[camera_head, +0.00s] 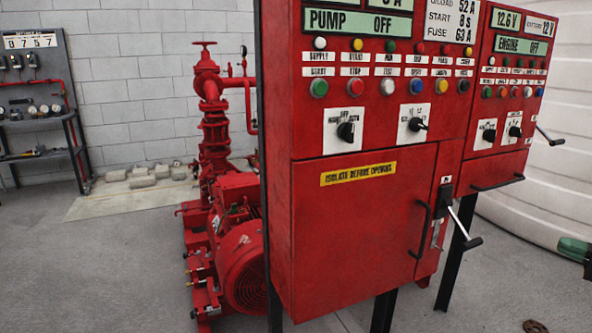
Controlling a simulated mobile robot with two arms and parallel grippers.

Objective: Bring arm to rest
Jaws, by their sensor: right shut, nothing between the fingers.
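The rest of my right arm is cut off by the picture edge. My left gripper is not in view.
The cabinet stands on dark legs, with a crank handle (550,137) sticking out at its right. A red pump and motor (235,255) stand behind it to the left. A shelf rack (38,105) is at the far left. The grey floor (110,270) at left is clear.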

